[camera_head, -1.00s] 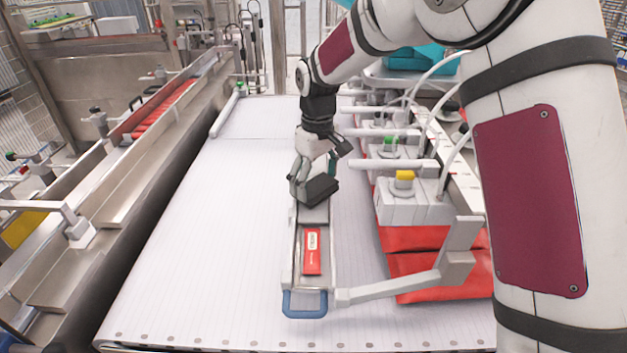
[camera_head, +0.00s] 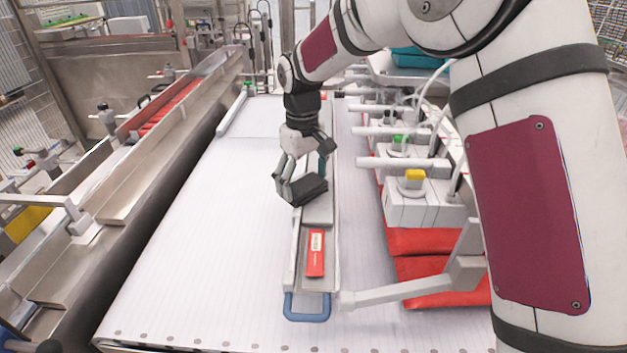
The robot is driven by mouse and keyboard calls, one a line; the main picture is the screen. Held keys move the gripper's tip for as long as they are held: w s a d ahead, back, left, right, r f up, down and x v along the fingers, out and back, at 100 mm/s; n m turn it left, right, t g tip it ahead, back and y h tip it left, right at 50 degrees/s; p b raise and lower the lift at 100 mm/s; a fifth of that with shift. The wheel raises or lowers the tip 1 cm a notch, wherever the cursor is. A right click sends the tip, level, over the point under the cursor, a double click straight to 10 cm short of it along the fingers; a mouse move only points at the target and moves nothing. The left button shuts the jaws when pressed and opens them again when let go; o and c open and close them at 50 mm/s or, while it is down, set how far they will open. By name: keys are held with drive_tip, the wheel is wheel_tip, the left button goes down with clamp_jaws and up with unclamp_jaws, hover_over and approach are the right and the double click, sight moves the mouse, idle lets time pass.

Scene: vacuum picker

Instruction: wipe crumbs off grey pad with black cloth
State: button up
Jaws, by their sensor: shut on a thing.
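My gripper (camera_head: 298,182) is shut on the black cloth (camera_head: 306,191), a dark folded block, near the middle of the camera view. The cloth is over the left side of the grey pad (camera_head: 320,208), a pale flat surface on a long narrow tray (camera_head: 291,268). The cloth looks low over the pad, but I cannot tell whether it touches. No crumbs can be made out at this size; the gripper and cloth hide part of the pad.
A red packet (camera_head: 316,253) lies in the tray's near part, by a blue handle (camera_head: 307,307). A grey bar (camera_head: 400,291) reaches to the tray's right. Grey blocks with a yellow knob (camera_head: 414,176) and red packs (camera_head: 440,283) stand right. The white belt (camera_head: 200,240) is clear at left.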

drive_tip(key=shift+r+p, duration=0.7)
drive_tip(key=shift+r, duration=2.35)
drive_tip(key=shift+r, duration=0.1)
wheel_tip(320, 180, up, 3)
drive_tip(key=shift+f+p, duration=0.1)
drive_tip(key=shift+p, duration=0.2)
